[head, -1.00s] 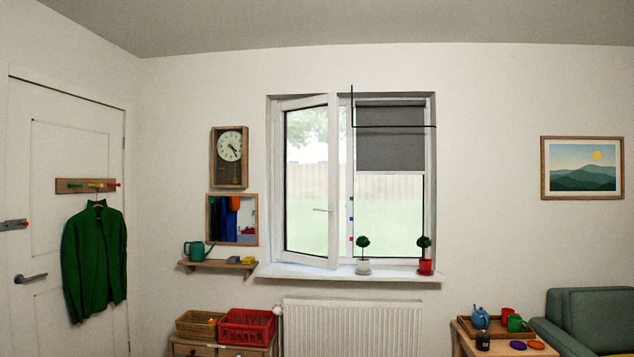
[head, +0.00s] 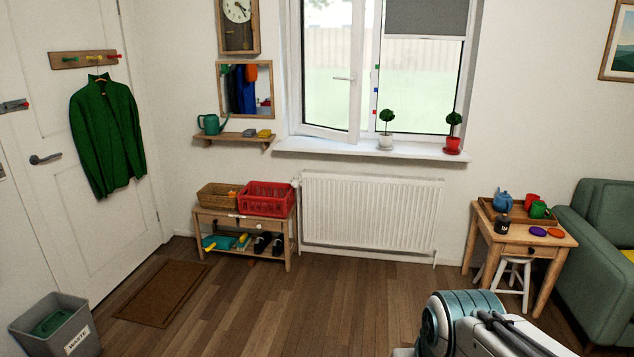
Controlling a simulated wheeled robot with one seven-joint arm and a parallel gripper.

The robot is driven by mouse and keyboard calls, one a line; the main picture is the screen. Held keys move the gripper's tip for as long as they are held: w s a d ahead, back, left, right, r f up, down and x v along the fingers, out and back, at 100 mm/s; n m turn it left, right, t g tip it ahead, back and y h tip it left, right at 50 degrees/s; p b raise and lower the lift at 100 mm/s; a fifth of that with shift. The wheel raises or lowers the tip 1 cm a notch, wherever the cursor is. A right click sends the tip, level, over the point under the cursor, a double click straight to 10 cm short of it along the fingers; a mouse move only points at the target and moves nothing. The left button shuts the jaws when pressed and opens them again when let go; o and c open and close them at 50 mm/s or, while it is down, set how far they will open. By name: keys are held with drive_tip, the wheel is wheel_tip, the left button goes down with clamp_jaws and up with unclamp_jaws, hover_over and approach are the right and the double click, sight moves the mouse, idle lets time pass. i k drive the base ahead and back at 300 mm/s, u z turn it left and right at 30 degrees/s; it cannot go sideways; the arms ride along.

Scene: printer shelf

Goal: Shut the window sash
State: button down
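The window sash (head: 357,65) is the left, white-framed pane of the window. It stands swung inward at an angle, with its free edge and its handle (head: 344,78) near the middle of the window. The fixed right pane (head: 418,90) has a grey roller blind (head: 425,16) over its upper part. The sill (head: 340,147) runs below both panes. Part of my arm shows at the bottom right, well in front of the window. My gripper is not in view.
A white potted plant (head: 386,141) and a red one (head: 453,144) stand on the sill. A radiator (head: 370,214) is below. A bench (head: 284,243) with baskets stands left, a small table (head: 560,242) and green armchair (head: 592,250) right. The wooden floor (head: 300,315) between is clear.

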sight(297, 7)
drive_tip(key=u, duration=0.4)
drive_tip(key=i, duration=1.7)
drive_tip(key=z, duration=0.2)
drive_tip(key=i, duration=1.65)
drive_tip(key=z, duration=0.95)
drive_tip(key=i, duration=0.45)
drive_tip(key=z, duration=0.1)
